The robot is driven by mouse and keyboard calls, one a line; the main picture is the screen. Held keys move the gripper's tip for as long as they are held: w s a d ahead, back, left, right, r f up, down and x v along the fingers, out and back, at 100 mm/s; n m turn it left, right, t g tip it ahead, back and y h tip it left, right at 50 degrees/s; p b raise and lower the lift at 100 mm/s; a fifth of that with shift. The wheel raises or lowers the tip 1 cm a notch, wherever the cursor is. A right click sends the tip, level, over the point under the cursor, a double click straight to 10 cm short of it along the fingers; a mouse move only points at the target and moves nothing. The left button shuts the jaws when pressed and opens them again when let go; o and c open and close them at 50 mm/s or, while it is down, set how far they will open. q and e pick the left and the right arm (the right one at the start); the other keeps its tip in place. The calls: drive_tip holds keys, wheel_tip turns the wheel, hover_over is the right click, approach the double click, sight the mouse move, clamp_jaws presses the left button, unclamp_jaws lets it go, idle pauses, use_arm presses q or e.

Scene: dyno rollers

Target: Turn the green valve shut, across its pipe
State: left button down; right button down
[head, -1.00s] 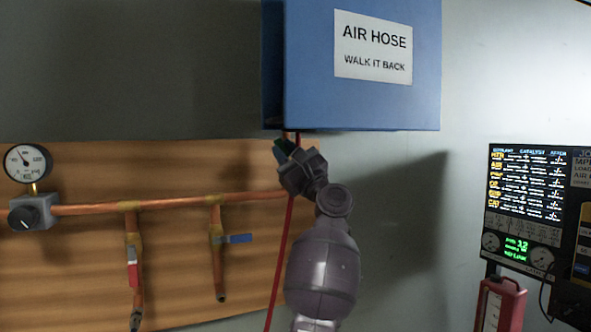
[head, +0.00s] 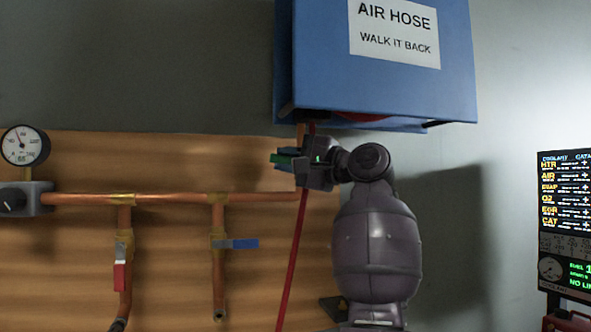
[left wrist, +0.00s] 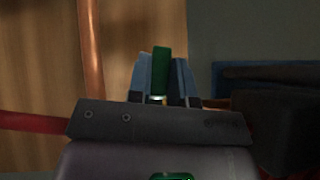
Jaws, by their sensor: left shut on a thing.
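The green valve handle (head: 283,160) is below the blue air hose box, on the vertical pipe at the right end of the copper line. My left gripper (head: 287,162) is shut on the green handle, which lies about level in the head view and points left across the upright pipe. In the left wrist view the green handle (left wrist: 161,72) stands between the two blue-grey fingers of my left gripper (left wrist: 165,85). The copper pipe (left wrist: 92,60) runs to its left. The gripper body hides the valve's stem. My right gripper is not in view.
A blue box (head: 385,60) hangs just above the gripper. A red hose (head: 294,250) hangs down past it. A blue-handled valve (head: 240,244) and a red-handled valve (head: 119,276) are on the left, with a pressure gauge (head: 24,145). A display panel (head: 566,215) is at the right.

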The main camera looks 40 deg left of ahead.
use_arm(q)
drive_tip(key=shift+f+n+h+b, duration=0.5)
drive_tip(key=shift+n+h, duration=0.1)
drive_tip(key=shift+n, duration=0.1)
drive_tip(key=c, duration=1)
unclamp_jaws()
drive_tip(key=shift+r, duration=0.1)
drive_tip(key=d, duration=0.7)
drive_tip(key=w+d, duration=0.1)
drive_tip(key=d, duration=0.2)
drive_tip(key=shift+d, duration=0.35)
